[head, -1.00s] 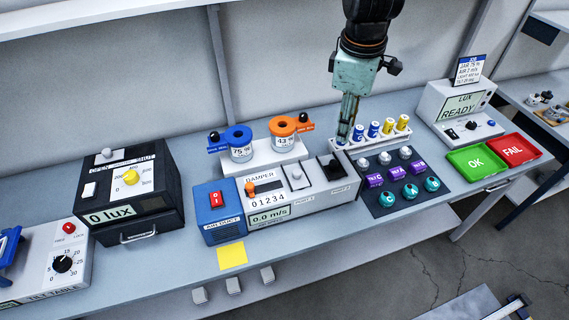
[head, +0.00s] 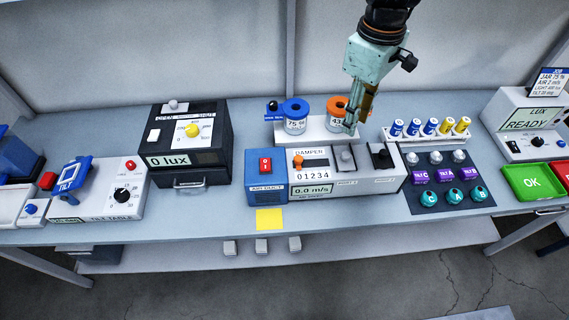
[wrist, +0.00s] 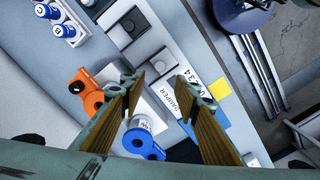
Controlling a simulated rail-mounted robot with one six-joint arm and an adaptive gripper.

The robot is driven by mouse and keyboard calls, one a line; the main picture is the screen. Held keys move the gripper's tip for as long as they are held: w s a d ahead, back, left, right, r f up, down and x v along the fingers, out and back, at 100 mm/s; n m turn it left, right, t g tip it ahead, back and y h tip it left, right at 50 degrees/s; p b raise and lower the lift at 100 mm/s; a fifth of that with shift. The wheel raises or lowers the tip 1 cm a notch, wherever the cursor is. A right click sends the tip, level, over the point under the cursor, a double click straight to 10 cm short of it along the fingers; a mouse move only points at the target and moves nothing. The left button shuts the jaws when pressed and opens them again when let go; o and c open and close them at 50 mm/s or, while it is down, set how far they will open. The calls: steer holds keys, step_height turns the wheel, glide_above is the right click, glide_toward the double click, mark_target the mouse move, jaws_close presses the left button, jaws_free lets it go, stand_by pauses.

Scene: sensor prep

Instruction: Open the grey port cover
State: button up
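The air duct box (head: 332,190) stands mid-bench with two port covers on its top right. The grey port cover, with its grey knob (head: 346,158), lies flat and looks closed. The cover to its right has a black knob (head: 382,156). My gripper (head: 351,124) hangs tilted above and behind the grey knob, in front of the orange-lidded jar (head: 337,118), apart from the cover. In the wrist view my gripper (wrist: 155,86) has its fingers spread with nothing held between them. The DAMPER label (wrist: 178,101) shows near the right finger.
A blue-lidded jar (head: 295,119) stands behind the box. A battery rack (head: 432,136) is close to the right, behind a dark tray (head: 446,202) of several knobbed pieces. A yellow note (head: 269,219) lies in front of the box. The lux box (head: 188,160) stands left.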

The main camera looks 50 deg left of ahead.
mark_target(346, 154)
steer(key=shift+f, duration=6.85)
jaws_close()
